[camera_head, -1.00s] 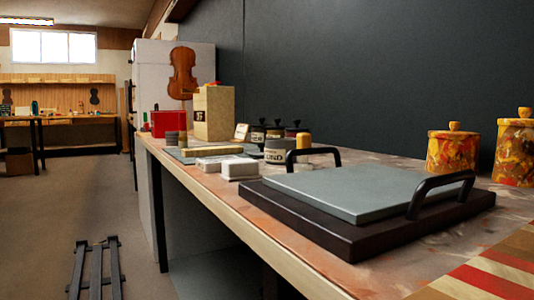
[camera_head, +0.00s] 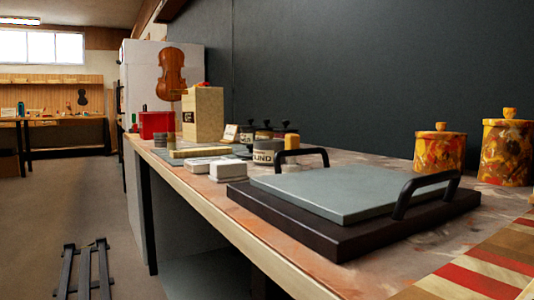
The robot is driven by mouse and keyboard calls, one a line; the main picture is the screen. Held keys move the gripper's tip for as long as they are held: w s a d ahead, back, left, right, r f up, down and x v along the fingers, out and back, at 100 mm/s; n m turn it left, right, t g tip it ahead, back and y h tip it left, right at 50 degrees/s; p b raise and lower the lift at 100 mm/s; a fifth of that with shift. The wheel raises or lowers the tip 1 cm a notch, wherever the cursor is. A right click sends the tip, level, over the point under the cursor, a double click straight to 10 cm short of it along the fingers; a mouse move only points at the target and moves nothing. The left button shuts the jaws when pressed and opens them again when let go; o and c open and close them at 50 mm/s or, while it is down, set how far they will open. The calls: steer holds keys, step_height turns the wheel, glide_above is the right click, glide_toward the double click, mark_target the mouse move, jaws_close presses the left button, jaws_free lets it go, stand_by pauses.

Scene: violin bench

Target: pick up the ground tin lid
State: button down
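The ground tin (camera_head: 265,157) is a pale round tin with dark lettering, of which "UND" can be read. It stands on the bench behind the left end of the grey slab. Its lid (camera_head: 268,142) appears to be the flat top of the tin, but it is small and partly crowded by dark jars behind it, so I cannot tell its exact edge. My gripper is not in view.
A grey slab (camera_head: 345,190) lies on a dark base with two black handles. Patterned lidded jars (camera_head: 439,150) stand at right. A striped board (camera_head: 480,265) fills the front right corner.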

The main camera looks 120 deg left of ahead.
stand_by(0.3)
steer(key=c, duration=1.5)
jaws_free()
